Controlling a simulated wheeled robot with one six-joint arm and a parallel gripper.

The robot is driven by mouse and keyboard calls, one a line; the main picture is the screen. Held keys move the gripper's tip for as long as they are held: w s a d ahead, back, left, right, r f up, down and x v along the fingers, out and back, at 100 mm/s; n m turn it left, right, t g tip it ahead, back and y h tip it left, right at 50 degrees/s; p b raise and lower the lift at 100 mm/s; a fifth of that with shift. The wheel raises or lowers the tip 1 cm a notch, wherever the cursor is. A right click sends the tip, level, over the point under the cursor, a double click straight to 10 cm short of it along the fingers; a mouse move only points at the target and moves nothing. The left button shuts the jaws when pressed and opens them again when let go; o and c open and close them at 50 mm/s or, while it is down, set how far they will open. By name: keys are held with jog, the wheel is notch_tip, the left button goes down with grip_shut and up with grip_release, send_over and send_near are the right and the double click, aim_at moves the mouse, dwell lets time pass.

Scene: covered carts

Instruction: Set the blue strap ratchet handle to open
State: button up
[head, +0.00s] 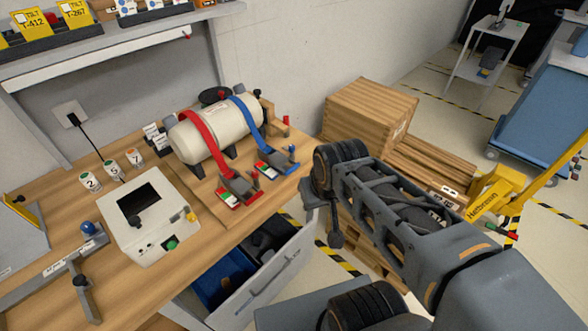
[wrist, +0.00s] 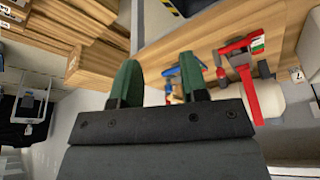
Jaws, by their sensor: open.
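The blue strap (head: 250,119) runs over a white tank (head: 215,132) on the wooden bench. The handle's exact angle is too small to tell. In the wrist view, which is turned over, part of the blue ratchet (wrist: 172,71) shows just beside the right green finger, which partly hides it. My gripper (wrist: 157,70) is open and empty, apart from the ratchet. In the head view my arm stands to the right of the bench.
A red strap's ratchet (head: 240,190) sits left of the blue one and also shows in the wrist view (wrist: 240,62). A white box (head: 148,220) stands farther left. An open drawer (head: 262,285) juts out below. Wooden crates (head: 368,110) stand right of the bench.

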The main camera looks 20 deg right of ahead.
jog(key=d+f+m+g, duration=0.1)
jog(key=d+f, duration=0.1)
jog(key=w+d+f+m+g, duration=0.1)
jog(key=d+f, duration=0.1)
jog(key=w+d+f+m+g, duration=0.1)
jog(key=shift+d+f+y, duration=0.3)
jog(key=shift+d+f, duration=0.1)
jog(key=shift+c, duration=1.3)
jog(key=m+t+y+p, duration=0.1)
jog(key=t+y, duration=0.2)
jog(key=y, duration=1.2)
send_near(295, 169)
jog(key=p+x, duration=0.3)
jog(key=x, duration=0.7)
grip_shut()
